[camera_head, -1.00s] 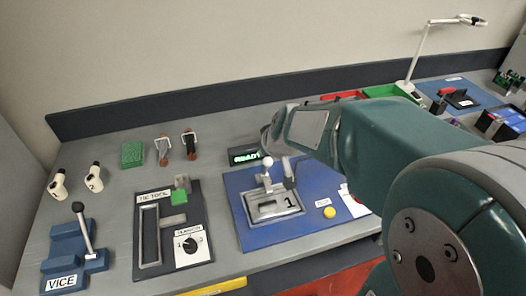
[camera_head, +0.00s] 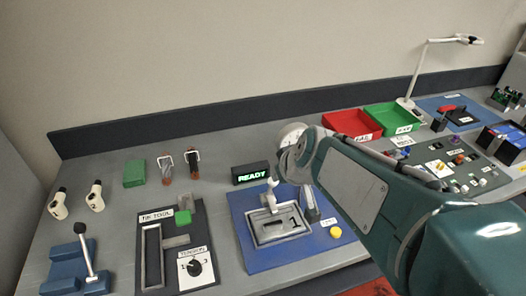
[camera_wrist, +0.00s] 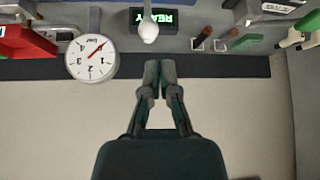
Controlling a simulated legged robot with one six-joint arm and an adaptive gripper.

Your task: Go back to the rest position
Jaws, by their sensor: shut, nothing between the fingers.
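My gripper (camera_wrist: 160,75) shows in the wrist view with its two grey fingers close together and nothing between them. It points toward the back edge of the bench, with the wall behind. In the head view my arm crosses the right half, its wrist above the blue board (camera_head: 262,258); the fingers are hidden there. The white-knobbed lever (camera_head: 271,182) stands on the blue board, left of my wrist. A white knob (camera_wrist: 148,30) also shows beyond the fingertips in the wrist view, apart from them.
A lit READY display (camera_head: 251,174) and a round dial (camera_wrist: 91,57) stand near the back. Red (camera_head: 352,124) and green (camera_head: 394,117) trays sit behind my arm. The tie tool (camera_head: 160,245) and vice (camera_head: 70,265) are at left. The space above the left bench is clear.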

